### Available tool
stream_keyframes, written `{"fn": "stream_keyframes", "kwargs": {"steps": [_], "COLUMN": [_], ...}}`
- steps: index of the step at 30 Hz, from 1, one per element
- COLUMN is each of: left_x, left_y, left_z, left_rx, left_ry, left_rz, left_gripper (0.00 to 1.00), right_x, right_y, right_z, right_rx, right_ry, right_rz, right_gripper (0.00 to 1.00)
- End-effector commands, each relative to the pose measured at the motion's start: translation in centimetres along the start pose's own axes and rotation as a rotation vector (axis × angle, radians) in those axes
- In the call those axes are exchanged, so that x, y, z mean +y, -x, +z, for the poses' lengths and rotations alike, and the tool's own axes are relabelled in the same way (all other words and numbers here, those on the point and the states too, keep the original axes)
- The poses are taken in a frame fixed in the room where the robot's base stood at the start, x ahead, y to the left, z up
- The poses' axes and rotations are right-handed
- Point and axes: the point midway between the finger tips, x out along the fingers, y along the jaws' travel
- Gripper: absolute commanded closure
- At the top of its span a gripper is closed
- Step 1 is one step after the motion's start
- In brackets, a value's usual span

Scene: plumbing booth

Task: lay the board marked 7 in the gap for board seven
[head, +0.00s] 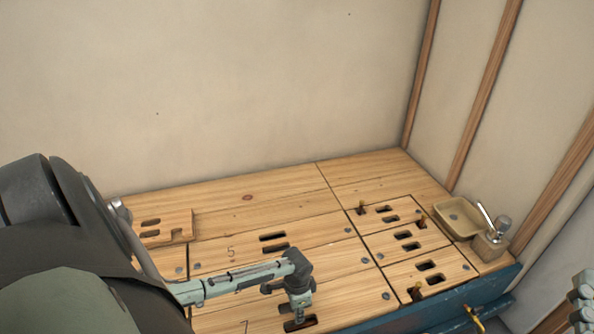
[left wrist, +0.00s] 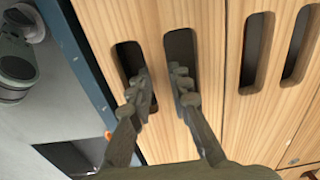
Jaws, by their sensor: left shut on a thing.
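The board marked 7 (head: 245,327) lies at the front of the wooden floor, partly cut off by the bottom edge of the head view. In the left wrist view the board (left wrist: 152,25) shows two long slots. My left gripper (head: 299,320) points down at the slots. It is shut on the strip of board between them, one finger at each slot, as the left wrist view (left wrist: 160,88) shows. A narrow seam parts this board from the board marked 5 (head: 210,259). I cannot tell whether it sits flush.
Several slotted boards (head: 449,272) lie at the right. A loose notched board (head: 180,219) is at the left rear. A blue beam (head: 425,309) runs along the front edge.

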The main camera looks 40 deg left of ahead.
Motion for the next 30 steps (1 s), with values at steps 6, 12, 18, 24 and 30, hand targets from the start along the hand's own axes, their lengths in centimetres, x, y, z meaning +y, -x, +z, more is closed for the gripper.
{"fn": "stream_keyframes", "kwargs": {"steps": [6, 12, 18, 24, 30], "left_x": [-0.09, -0.08, -0.08, -0.08, -0.09], "left_y": [0.1, 0.17, 0.2, 0.09, 0.06], "left_z": [-0.14, -0.13, -0.11, -0.12, -0.11], "left_rx": [0.003, 0.002, 0.001, 0.002, 0.002], "left_ry": [0.0, 0.0, 0.001, 0.0, 0.001], "left_rz": [-0.001, -0.001, -0.001, -0.001, -0.001], "left_gripper": [1.0, 1.0, 1.0, 1.0, 1.0], "right_x": [0.0, 0.0, -0.01, -0.02, -0.02], "right_y": [0.0, -0.04, -0.14, -0.14, -0.13], "right_z": [-0.02, -0.2, -0.63, -0.61, -0.6], "right_rx": [0.0, 0.0, 0.0, 0.0, 0.0], "right_ry": [0.0, 0.0, 0.0, 0.0, 0.0], "right_rz": [0.0, 0.0, 0.0, 0.0, 0.0], "right_gripper": [0.6, 0.6, 0.6, 0.6, 0.6]}}
